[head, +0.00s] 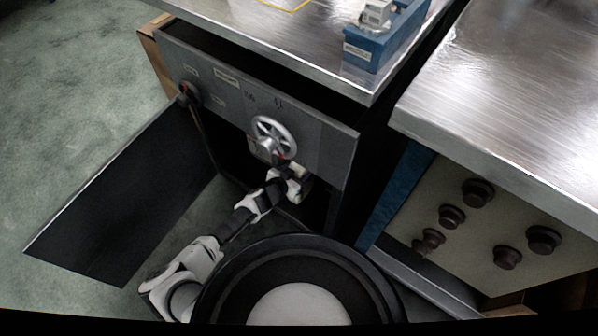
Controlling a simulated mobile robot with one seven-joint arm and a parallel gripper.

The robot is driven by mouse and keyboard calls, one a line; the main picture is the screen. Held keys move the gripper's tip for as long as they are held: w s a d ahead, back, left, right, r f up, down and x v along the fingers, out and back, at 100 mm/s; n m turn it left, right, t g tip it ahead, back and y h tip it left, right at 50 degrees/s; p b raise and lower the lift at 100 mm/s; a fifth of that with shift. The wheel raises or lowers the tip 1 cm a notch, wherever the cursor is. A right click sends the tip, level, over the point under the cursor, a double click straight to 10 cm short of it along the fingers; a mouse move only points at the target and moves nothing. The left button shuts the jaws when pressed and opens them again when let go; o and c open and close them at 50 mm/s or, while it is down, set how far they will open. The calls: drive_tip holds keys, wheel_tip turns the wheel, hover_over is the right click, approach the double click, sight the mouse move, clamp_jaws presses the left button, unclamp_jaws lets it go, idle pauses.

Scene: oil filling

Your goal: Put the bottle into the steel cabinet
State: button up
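The steel cabinet (315,140) has a dark grey front panel. Its black door (130,200) stands open to the left, and the space below the panel is dark. My arm reaches from the bottom up toward the cabinet, and my gripper (284,170) is at its front, just below the silver handwheel (274,136). Whether it touches the wheel I cannot tell. The fingers are too small and hidden to show whether they are open or shut. I cannot make out the bottle.
Green carpet (70,90) is clear at the left.

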drive_tip(key=shift+r, duration=0.1)
drive_tip(key=o, duration=1.2)
drive_tip(key=shift+o, duration=0.2)
drive_tip(key=p+v, duration=0.2)
drive_tip(key=v, duration=1)
drive_tip(key=shift+p, duration=0.4)
drive_tip(key=shift+a, duration=0.1)
